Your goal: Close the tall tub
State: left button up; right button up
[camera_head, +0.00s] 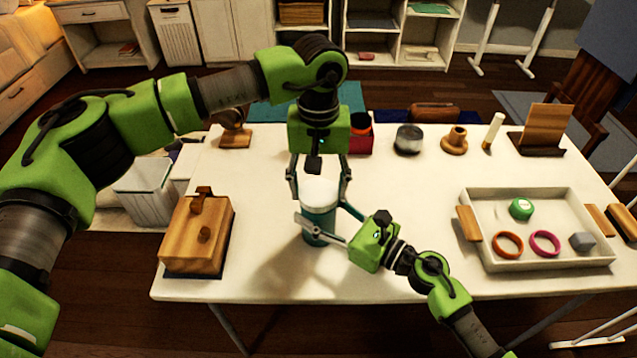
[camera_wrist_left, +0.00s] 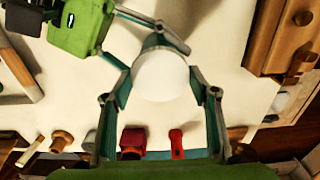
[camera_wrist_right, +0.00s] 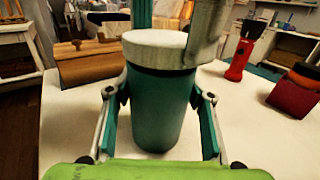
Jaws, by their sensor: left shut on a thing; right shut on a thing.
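The tall tub (camera_head: 319,226) is a teal cylinder standing upright near the front middle of the white table. Its round white lid (camera_head: 320,191) lies on top, level, with a dark band under its rim in the right wrist view (camera_wrist_right: 155,50). I cannot tell whether the lid is fully seated. My left gripper (camera_head: 319,197) points down from above and is shut on the lid, a finger on each side. My right gripper (camera_head: 321,214) comes from the right and is shut on the teal body, which fills the space between its fingers in the right wrist view (camera_wrist_right: 155,115).
A wooden box (camera_head: 200,237) stands left of the tub. A white tray (camera_head: 490,225) with rings and a green round item is at right. A red box (camera_head: 360,142), a dark jar (camera_head: 408,140) and wooden pieces line the back. The front table middle is clear.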

pick_arm(q)
jog(key=shift+f, duration=0.2)
jog(key=m, duration=0.4)
jog(key=shift+m, duration=0.3)
jog(key=m, duration=0.5)
jog(key=shift+m, duration=0.3)
jog(key=o, duration=0.7)
jog(key=shift+o, duration=0.2)
